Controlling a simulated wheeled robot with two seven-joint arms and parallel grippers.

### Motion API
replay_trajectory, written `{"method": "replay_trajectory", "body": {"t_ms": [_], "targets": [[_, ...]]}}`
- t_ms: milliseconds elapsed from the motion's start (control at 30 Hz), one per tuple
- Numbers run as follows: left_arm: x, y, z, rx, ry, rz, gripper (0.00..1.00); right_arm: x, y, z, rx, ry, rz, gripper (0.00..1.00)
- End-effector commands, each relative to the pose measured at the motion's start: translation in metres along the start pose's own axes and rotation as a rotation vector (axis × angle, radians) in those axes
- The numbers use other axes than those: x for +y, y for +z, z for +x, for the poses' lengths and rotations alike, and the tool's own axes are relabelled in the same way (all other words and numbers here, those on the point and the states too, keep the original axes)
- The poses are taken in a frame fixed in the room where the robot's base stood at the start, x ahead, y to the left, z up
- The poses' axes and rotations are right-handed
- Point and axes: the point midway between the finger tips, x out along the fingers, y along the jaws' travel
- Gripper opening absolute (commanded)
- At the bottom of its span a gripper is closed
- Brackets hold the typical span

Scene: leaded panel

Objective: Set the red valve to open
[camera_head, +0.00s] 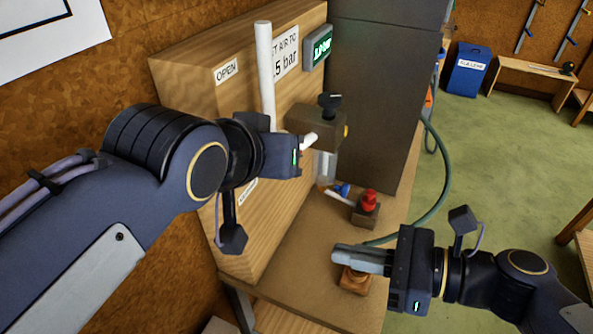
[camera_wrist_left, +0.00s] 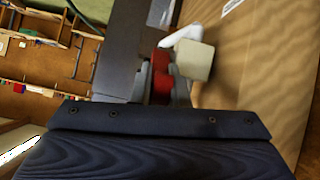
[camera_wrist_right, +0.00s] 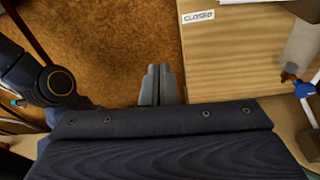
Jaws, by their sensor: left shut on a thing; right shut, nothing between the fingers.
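The red valve's handle (camera_wrist_left: 161,82) shows in the left wrist view between the fingers of my left gripper (camera_wrist_left: 160,88), which is shut on it. In the head view the gripper (camera_head: 297,157) is at the panel, and its body and arm hide the handle. An OPEN label (camera_head: 227,71) is on the wooden panel (camera_head: 195,75), up and left of the gripper. A CLOSED label (camera_wrist_right: 198,16) shows in the right wrist view. I cannot tell the handle's exact angle. My right gripper (camera_head: 338,256) is shut and empty, over the bench at the lower right.
A white pipe (camera_head: 265,65) stands upright by the panel. A box with a black knob (camera_head: 330,101) is close to the left gripper. A red knob (camera_head: 369,199) on a block and an orange-brown block (camera_head: 354,282) are near the right gripper. A green hose (camera_head: 446,180) hangs at the right.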

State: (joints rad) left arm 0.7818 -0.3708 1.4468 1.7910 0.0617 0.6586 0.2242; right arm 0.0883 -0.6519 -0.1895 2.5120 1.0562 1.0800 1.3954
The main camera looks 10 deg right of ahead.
Motion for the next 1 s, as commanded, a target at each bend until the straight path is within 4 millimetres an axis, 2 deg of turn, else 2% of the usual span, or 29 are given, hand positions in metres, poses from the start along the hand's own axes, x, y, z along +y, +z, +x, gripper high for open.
{"method": "replay_trajectory", "body": {"t_ms": [33, 100, 200, 300, 467, 867, 1000], "targets": [[0.0, 0.002, 0.001, -0.006, -0.001, 0.0, 0.0, -0.003, 0.01, -0.002, -0.059, -0.005, 0.128, 0.0], [0.0, 0.002, 0.001, -0.006, -0.001, 0.0, 0.0, -0.008, 0.022, -0.004, -0.131, -0.005, 0.277, 0.0], [0.0, 0.002, 0.001, -0.006, -0.001, 0.0, 0.0, -0.012, 0.033, -0.008, -0.2, 0.003, 0.42, 0.0], [0.0, 0.002, 0.001, -0.006, -0.001, 0.0, 0.0, -0.015, 0.039, -0.008, -0.235, 0.01, 0.489, 0.0], [0.0, 0.002, 0.001, -0.006, -0.001, 0.0, 0.0, -0.016, 0.044, 0.007, -0.24, 0.016, 0.509, 0.0], [0.0, 0.002, 0.001, -0.006, -0.001, 0.0, 0.0, -0.019, 0.062, 0.088, -0.235, 0.016, 0.507, 0.0], [0.0, 0.002, 0.001, -0.006, -0.001, 0.0, 0.0, -0.031, 0.082, 0.088, -0.243, 0.009, 0.498, 0.0]]}}
